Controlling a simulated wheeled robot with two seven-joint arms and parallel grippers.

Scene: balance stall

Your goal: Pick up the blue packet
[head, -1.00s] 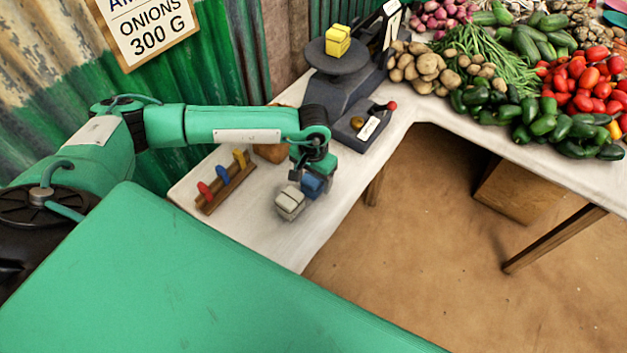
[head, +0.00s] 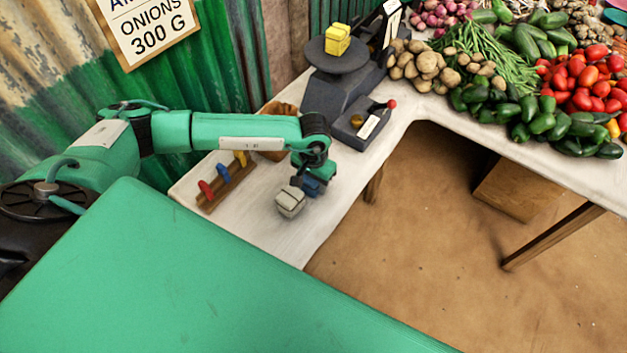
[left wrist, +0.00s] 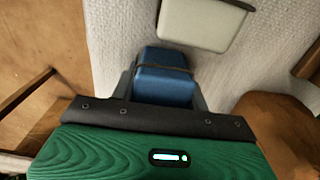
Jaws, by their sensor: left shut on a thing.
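The blue packet (head: 313,187) is at the near part of the white-covered table, mostly covered by my left gripper (head: 308,179) in the head view. In the left wrist view the blue packet (left wrist: 164,78) sits between the fingers of my left gripper (left wrist: 165,95), which is shut on it. A thin dark band crosses the packet. I cannot tell whether it is clear of the table. A pale grey packet (head: 290,202) lies just beside it and also shows at the top of the left wrist view (left wrist: 203,22). My right gripper is not in view.
A wooden rack (head: 227,186) with red, blue and yellow pieces stands left of the packets. A brown bowl (head: 274,150) is behind my gripper. A dark scale (head: 345,85) carries a yellow packet (head: 338,40). Vegetables fill the right table. The table's edge is close on the right.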

